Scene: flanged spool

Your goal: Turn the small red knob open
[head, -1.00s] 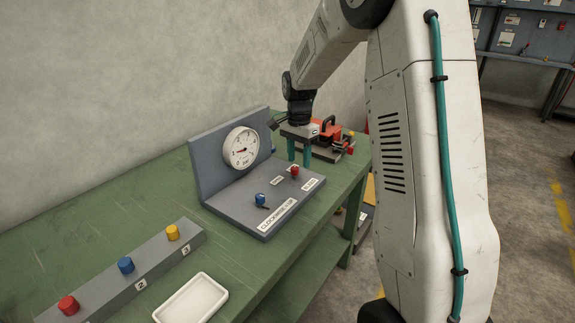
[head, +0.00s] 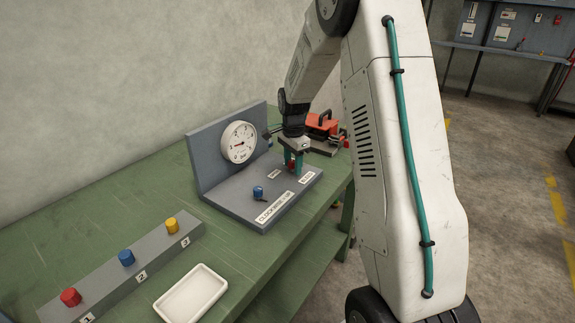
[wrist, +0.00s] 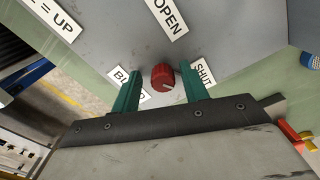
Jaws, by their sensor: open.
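The small red knob (wrist: 162,77) stands on the grey panel in the wrist view, with a pale mark near its lower right edge. An OPEN label (wrist: 165,14) lies above it and a SHUT label (wrist: 203,74) to its right. My gripper (wrist: 161,70) is open, with one green finger on each side of the knob. I see a gap at the left finger; contact on the right is unclear. In the head view my gripper (head: 291,165) points down over the knob, which is mostly hidden by the fingers.
A blue knob (head: 258,192) and a round gauge (head: 239,142) are on the same panel unit. A grey strip with red, blue and yellow buttons (head: 126,258) and a white tray (head: 190,294) are nearer. An orange-red tool (head: 322,124) sits behind my gripper.

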